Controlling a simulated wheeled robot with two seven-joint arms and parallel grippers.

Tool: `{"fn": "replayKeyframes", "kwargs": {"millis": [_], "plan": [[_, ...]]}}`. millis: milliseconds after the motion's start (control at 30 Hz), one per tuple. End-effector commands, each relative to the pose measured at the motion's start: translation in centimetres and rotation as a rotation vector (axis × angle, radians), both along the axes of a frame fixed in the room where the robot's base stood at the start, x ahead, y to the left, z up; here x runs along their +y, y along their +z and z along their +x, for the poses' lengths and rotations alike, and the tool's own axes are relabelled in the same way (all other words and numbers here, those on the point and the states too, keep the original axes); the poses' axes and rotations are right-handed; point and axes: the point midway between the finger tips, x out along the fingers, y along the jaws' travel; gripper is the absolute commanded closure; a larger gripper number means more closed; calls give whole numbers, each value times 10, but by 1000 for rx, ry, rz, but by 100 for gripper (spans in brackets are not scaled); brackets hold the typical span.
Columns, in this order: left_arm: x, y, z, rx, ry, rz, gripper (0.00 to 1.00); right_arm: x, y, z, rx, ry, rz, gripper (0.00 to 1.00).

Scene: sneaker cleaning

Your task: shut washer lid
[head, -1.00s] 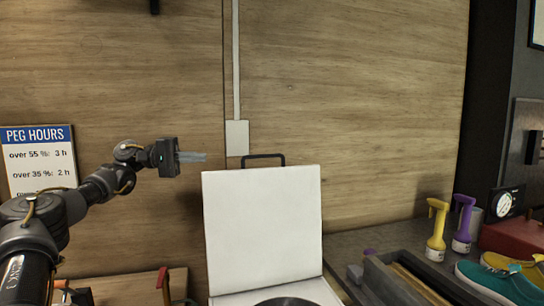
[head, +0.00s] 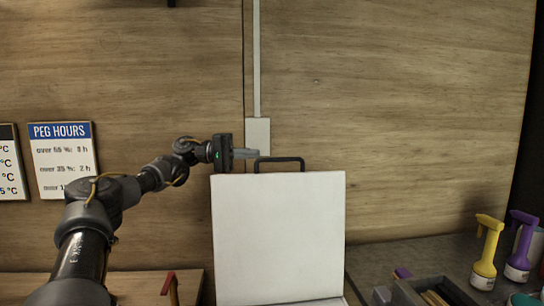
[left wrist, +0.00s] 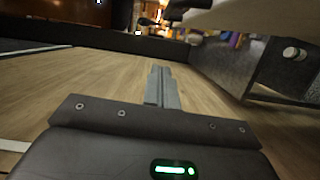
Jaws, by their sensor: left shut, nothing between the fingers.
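The washer lid (head: 278,240) is a white square panel standing open and upright in the head view, with a dark handle (head: 279,160) on its top edge. My left gripper (head: 250,154) is shut and empty. Its fingers point right, just above the lid's top left corner and beside the handle's left end. I cannot tell whether they touch the lid. The shut fingers also show in the left wrist view (left wrist: 162,85). The washer body below the lid is almost wholly out of the frame. My right gripper is not in view.
A wooden wall with a white conduit box (head: 258,134) stands behind the lid. A yellow spray bottle (head: 487,250) and a purple one (head: 519,246) stand at the right by a grey tray (head: 440,288). A red-handled tool (head: 170,287) is at lower left.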

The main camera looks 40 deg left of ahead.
Motion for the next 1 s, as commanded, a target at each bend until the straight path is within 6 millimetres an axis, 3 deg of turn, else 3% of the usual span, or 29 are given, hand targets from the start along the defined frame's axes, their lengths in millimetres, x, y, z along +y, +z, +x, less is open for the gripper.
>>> {"fn": "replayKeyframes", "kwargs": {"millis": [300,700,1000], "plan": [[-50,3,36,2,2,0,100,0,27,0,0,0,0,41],[-72,2,13,-3,5,-3,100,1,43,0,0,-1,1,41],[-77,-2,9,0,7,-2,100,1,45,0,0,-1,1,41]]}}
